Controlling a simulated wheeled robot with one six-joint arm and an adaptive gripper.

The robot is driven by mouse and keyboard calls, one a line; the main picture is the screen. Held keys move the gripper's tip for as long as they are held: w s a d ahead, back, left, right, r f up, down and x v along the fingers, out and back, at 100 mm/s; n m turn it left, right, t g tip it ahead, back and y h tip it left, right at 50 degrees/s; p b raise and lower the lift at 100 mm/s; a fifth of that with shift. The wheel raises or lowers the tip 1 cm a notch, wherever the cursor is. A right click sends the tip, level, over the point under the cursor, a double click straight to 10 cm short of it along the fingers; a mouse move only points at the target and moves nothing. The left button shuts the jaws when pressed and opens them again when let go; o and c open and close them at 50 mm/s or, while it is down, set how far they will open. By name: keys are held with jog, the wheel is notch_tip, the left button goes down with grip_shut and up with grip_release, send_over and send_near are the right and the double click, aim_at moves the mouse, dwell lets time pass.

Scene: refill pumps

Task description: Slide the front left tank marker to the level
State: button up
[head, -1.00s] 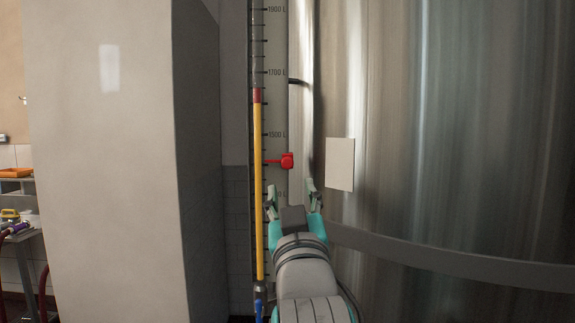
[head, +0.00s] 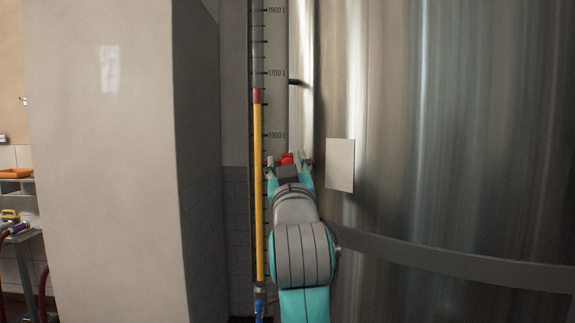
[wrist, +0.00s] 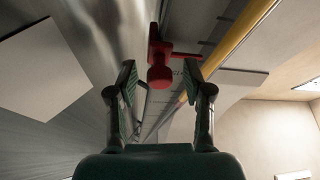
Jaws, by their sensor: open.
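The red marker (head: 287,159) sits on the tank's scale (head: 276,100), a little below the 1500 L mark. Its lower part is hidden behind my gripper in the head view. The yellow liquid column (head: 259,190) in the sight tube ends in a red band (head: 257,96) between 1500 L and 1700 L, well above the marker. My gripper (head: 290,161) is open, with one finger on each side of the marker. In the wrist view the marker's knob (wrist: 160,76) shows between and just beyond the open fingertips (wrist: 160,78). I cannot see any contact.
The large steel tank (head: 450,120) fills the right, with a blank plate (head: 340,164) and a grey band (head: 450,255) on it. A pale wall block (head: 110,160) stands at the left. A cluttered shelf (head: 18,186) is at the far left.

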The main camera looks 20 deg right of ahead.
grip_shut()
notch_tip(320, 180, up, 12)
jog(key=shift+f, duration=0.1)
dwell(0.5)
grip_release()
jog(key=v, duration=1.2)
